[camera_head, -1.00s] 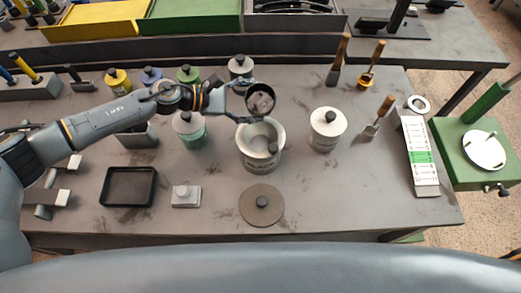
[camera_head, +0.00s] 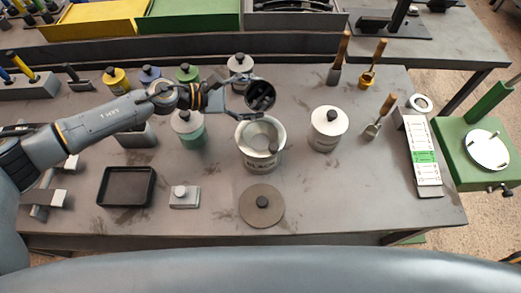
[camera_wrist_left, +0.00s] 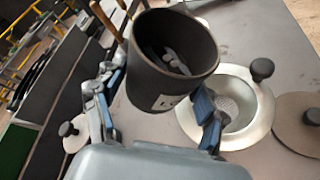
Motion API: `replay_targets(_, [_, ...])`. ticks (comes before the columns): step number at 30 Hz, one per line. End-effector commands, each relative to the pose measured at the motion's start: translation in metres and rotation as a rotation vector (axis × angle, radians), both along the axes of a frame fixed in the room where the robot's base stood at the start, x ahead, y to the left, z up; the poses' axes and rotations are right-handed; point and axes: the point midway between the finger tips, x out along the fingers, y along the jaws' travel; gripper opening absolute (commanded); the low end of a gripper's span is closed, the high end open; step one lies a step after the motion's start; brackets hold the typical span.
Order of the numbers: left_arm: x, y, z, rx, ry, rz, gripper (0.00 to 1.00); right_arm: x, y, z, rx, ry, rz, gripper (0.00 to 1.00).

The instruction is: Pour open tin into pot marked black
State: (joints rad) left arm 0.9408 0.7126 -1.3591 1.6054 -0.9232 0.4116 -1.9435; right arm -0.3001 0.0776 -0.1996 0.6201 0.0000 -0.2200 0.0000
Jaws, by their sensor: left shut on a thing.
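My left gripper (camera_head: 245,99) is shut on a dark open tin (camera_head: 261,94), held at the far side of the pale metal pot (camera_head: 258,158). The tin's mouth faces the head camera. In the left wrist view, the tin (camera_wrist_left: 150,82) sits between the blue-padded fingers (camera_wrist_left: 157,100); small light grey pieces show inside and a white label is on its side. The pot's open rim and funnel-like inside (camera_wrist_left: 232,100) show behind it. The pot's front mark is too small to read. My right gripper is out of view.
A brown round lid (camera_head: 261,206) lies in front of the pot. A white-lidded pot (camera_head: 327,131) stands to the right and a green one (camera_head: 188,131) to the left. A black tray (camera_head: 126,187) and a small grey block (camera_head: 184,197) lie front left. The front right of the bench is clear.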

Motion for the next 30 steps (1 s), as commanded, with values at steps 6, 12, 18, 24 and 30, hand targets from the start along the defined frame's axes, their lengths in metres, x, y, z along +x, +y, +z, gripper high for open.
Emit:
replay_targets(6, [0.001,0.0,0.002,-0.001,-0.005,0.001,0.26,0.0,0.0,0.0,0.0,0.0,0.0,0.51])
replay_targets(12, [0.001,0.0,0.002,-0.001,-0.005,0.001,0.26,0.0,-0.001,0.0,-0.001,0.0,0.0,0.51])
replay_targets(18, [0.001,0.0,0.002,0.0,-0.024,0.001,0.26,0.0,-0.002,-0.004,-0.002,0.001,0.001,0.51])
replay_targets(24, [0.001,0.0,0.004,0.0,-0.081,0.001,0.26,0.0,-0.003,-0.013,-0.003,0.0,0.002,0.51])
replay_targets(30, [0.002,0.0,0.008,-0.001,-0.096,0.001,0.26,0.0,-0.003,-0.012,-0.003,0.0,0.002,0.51])
